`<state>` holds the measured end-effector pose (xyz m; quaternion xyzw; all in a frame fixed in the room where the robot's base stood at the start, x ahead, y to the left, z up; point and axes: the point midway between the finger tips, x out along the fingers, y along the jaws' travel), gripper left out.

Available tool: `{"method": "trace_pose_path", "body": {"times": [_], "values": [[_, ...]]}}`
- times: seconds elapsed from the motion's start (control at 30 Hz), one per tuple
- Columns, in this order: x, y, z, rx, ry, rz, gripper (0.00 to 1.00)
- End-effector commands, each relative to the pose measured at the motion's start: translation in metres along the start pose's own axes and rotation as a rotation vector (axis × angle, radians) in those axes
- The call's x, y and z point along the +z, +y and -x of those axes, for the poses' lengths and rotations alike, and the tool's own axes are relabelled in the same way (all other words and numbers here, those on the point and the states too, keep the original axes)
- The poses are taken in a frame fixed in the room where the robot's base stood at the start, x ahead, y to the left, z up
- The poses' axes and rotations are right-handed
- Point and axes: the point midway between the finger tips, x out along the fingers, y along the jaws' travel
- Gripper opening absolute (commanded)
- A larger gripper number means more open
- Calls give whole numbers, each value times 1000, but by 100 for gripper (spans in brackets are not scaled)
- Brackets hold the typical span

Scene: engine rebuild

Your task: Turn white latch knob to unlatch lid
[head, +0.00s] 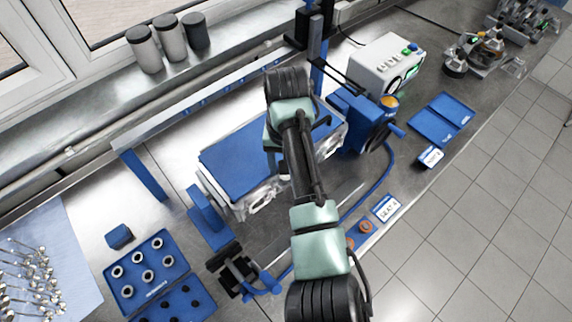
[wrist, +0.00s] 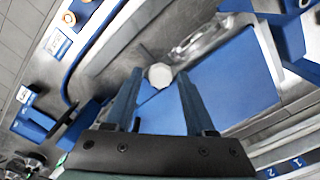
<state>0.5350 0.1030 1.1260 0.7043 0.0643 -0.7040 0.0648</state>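A white round knob (wrist: 160,76) shows in the wrist view, framed between the tips of my gripper (wrist: 159,83). The two fingers are open, with a visible gap on each side of the knob; I cannot tell whether the tips reach its depth. A blue lid panel (wrist: 235,82) lies beside and behind the knob. In the head view the blue lid (head: 238,158) lies flat on a pale metal body (head: 252,203) and looks closed. My arm covers part of it there, and hides the knob and my fingers.
A blue machine (head: 358,118) stands right of the lid, with a grey control box (head: 386,65) behind it. A blue post (head: 205,206) is at left. A blue parts tray (head: 148,272) sits front left.

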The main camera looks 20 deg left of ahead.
Motion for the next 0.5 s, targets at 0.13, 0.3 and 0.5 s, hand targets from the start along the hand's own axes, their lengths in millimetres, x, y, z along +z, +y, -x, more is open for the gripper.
{"method": "trace_pose_path", "body": {"times": [0.13, 0.3, 0.5], "values": [[0, 0, 0, 0, 0, 1, 66], [0, 0, 0, 0, 0, 2, 66], [-1, -1, 14, -1, 5, 3, 66]]}}
